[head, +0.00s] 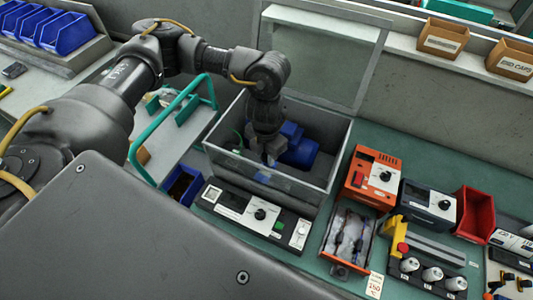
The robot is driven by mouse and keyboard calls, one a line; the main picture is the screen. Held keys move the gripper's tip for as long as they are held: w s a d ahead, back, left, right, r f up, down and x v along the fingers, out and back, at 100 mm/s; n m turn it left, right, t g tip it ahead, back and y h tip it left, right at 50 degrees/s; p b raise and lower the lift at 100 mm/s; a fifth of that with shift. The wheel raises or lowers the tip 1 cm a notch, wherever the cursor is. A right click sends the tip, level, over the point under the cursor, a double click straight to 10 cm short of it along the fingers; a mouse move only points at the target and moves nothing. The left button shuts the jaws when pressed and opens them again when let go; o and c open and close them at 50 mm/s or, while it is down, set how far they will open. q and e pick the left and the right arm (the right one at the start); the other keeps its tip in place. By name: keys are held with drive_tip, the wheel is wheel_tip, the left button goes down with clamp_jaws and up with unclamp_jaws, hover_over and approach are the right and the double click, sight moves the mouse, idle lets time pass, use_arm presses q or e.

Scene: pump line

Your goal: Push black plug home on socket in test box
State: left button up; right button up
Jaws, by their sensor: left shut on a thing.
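The test box (335,150) stands in the middle of the bench with its clear lid (315,58) raised at the back. A blue pump (301,153) lies inside it. My left arm reaches over the box from the left, and my left gripper (271,158) points down inside it, at the left of the pump. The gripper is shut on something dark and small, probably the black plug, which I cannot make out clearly. The socket is hidden by the gripper and the box's front wall. My right gripper is not in view.
A control panel (257,213) sits before the box. Right of it are an orange unit (368,178), an open drawer (345,237) of leads and a red bin (474,214). A green-handled carrier (180,100) stands close on the left. Box walls surround the gripper.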

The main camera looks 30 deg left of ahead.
use_arm(q)
drive_tip(key=shift+f+b, duration=1.55)
drive_tip(key=shift+f, duration=0.55)
drive_tip(key=shift+f, duration=0.2)
drive_tip(key=shift+s+f, duration=0.1)
drive_tip(key=shift+f, duration=0.5)
idle(1.3)
